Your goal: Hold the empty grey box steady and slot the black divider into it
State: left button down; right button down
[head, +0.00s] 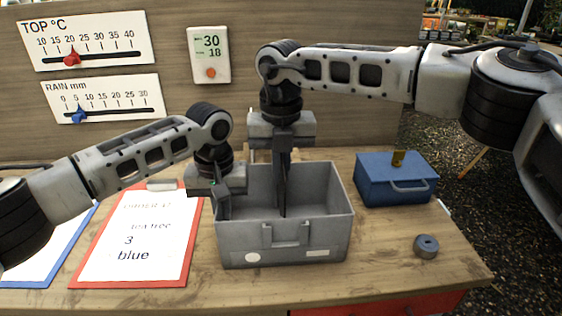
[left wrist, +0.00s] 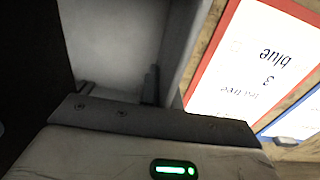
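The grey box (head: 325,232) stands on the bench, with its open top up. My left gripper (head: 221,200) is at the box's left wall and looks shut on its rim; a finger shows against the wall's inner face in the left wrist view (left wrist: 150,85). The black divider (head: 283,190) stands upright, nearly edge-on, inside the box near its middle. My right gripper (head: 284,150) is above the box, shut on the divider's top.
A blue lidded box (head: 395,188) stands right of the grey box. A small grey ring (head: 426,246) lies at the right front. A red clipboard (head: 190,270) and a blue-edged one (head: 50,278) lie left. A panel with gauges stands behind.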

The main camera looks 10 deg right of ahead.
jog(key=shift+f, duration=0.5)
jog(key=shift+f, duration=1.35)
jog(key=c, duration=1.6)
grip_release()
jog(key=shift+r, duration=0.1)
notch_tip(320, 180, up, 12)
jog(key=shift+f, duration=0.1)
